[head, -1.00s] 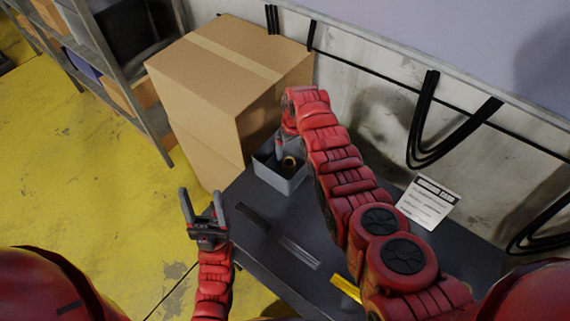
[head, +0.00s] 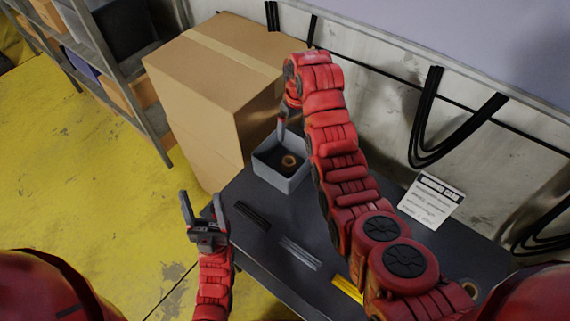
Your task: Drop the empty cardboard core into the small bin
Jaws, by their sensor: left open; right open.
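The small grey bin (head: 283,182) stands at the far end of the dark table, beside the cardboard boxes. The cardboard core (head: 289,161), a small brown ring, lies inside the bin. My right gripper (head: 281,134) is above the bin's back part, apart from the core; it is open, and partly hidden by its own arm. My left gripper (head: 203,210) is open and empty, pointing up at the left edge of the table.
The dark table (head: 262,266) holds a black strip (head: 252,215), a grey strip (head: 300,253) and a yellow strip (head: 347,289). Large cardboard boxes (head: 205,100) stand behind the bin. A white sign (head: 431,200) is at the wall side. A round tan item (head: 469,288) shows at lower right.

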